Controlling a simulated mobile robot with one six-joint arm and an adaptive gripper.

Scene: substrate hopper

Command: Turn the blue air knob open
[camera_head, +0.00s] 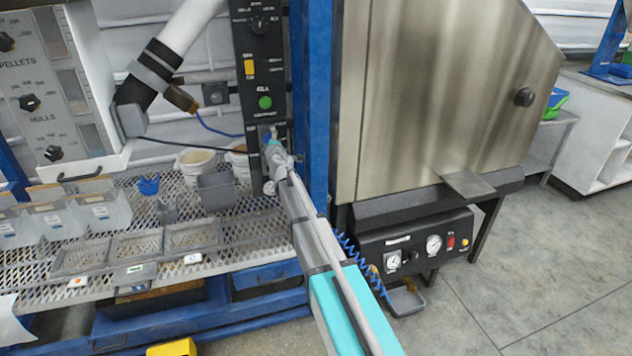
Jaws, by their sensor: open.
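The blue air knob (271,135) appears as a small patch of blue at the lower end of the black control panel (263,75), under a green button. My arm reaches up from the bottom right, and my gripper (271,148) is at the knob, in front of that lower panel end. The gripper is open, but its fingers are small here. The gripper hides part of the knob, so I cannot tell whether they touch or how the knob is turned.
A blue upright post (317,100) stands close to the right of my gripper, beside a large steel hopper (430,90). A mesh shelf (140,255) with grey trays and a grey bin (217,191) lies to the left. A blue coiled hose (362,265) runs beside my arm.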

